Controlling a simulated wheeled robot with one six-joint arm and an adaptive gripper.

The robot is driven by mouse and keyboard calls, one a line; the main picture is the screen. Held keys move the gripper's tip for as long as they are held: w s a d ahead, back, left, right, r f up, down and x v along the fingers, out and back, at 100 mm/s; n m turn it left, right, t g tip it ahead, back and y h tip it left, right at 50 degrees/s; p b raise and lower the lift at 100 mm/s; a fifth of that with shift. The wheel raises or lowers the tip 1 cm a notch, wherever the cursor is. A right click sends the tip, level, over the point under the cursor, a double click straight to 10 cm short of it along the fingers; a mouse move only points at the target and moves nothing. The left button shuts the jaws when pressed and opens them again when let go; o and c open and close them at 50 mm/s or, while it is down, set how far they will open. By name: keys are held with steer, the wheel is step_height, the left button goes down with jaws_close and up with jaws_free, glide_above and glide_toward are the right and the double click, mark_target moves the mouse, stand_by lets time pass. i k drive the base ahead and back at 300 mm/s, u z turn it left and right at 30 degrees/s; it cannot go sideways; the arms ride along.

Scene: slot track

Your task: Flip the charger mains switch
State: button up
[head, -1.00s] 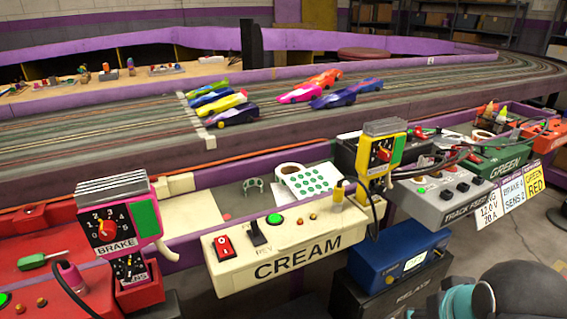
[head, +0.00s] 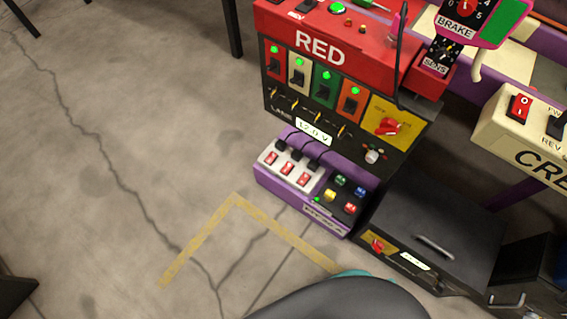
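No label that reads as charger is legible. A purple-sided unit (head: 268,184) stands low under the red station, with a light strip of several red rocker switches (head: 287,172) and black plugs along its top left. On its right is a dark face with several coloured buttons (head: 340,193) and a small green light; its front label is too small to read. A black box (head: 440,215) to its right has a red knob (head: 377,245) on a yellow patch. My gripper's fingers do not show; only a dark rounded part of my arm with a teal patch shows at the bottom edge.
The red station (head: 330,45) has several lit switches below it, a 12.0 V label, and a yellow panel with a red knob (head: 390,126). The cream station (head: 500,125) is at the right edge. Bare concrete floor (head: 120,150) with yellow tape (head: 197,240) is open at left.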

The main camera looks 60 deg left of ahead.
mark_target(272, 156)
steer(key=u, duration=2.4)
